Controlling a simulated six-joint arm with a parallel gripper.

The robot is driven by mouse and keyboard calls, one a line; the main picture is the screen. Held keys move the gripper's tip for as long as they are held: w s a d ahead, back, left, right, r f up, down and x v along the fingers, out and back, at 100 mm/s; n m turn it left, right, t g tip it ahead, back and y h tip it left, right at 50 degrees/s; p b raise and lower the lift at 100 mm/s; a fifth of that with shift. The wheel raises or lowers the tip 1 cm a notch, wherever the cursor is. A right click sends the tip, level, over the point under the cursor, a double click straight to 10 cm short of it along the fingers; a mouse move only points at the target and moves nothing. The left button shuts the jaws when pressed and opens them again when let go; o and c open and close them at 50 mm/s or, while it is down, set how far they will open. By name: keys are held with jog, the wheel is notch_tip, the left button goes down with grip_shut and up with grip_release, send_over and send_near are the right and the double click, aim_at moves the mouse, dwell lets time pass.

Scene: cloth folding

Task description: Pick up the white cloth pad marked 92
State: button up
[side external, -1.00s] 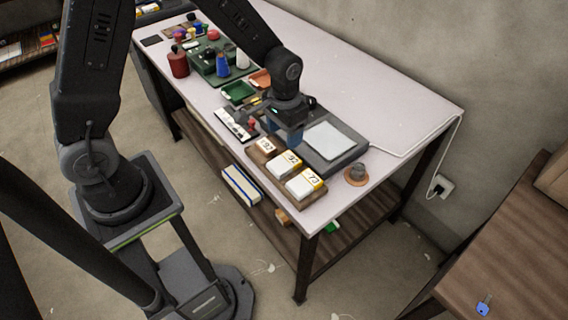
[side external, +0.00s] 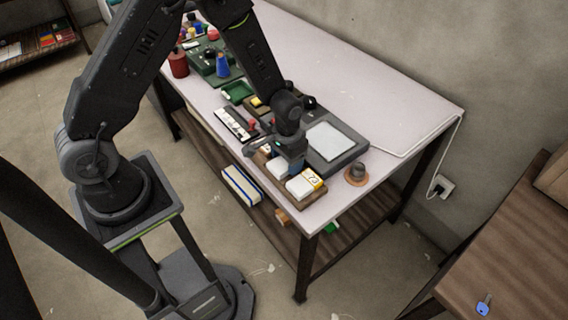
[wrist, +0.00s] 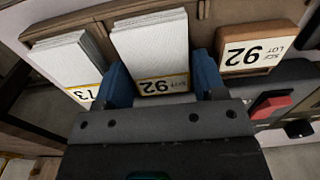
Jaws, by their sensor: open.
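The white cloth pad marked 92 (wrist: 150,45) lies on top of a stack in the middle of a brown wooden tray (wrist: 95,14). Its yellow-edged label faces my gripper. In the side view a white part of the pad (side external: 277,168) shows, and its label is hidden. My gripper (wrist: 162,76) is open, with one blue finger on each side of the 92 stack near its labelled end. In the side view my gripper (side external: 292,164) is low over the tray. I cannot tell whether the fingers touch the pad.
A white stack marked 73 (wrist: 64,60) stands close on the left, and a brown block labelled 92 LOT (wrist: 262,46) on the right. A grey device with a pale plate (side external: 330,140) lies behind the tray. A round copper-coloured item (side external: 356,174) is near the table edge.

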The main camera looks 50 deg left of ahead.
jog(key=c, duration=0.6)
jog(key=shift+o, duration=0.2)
jog(key=shift+r, duration=0.1)
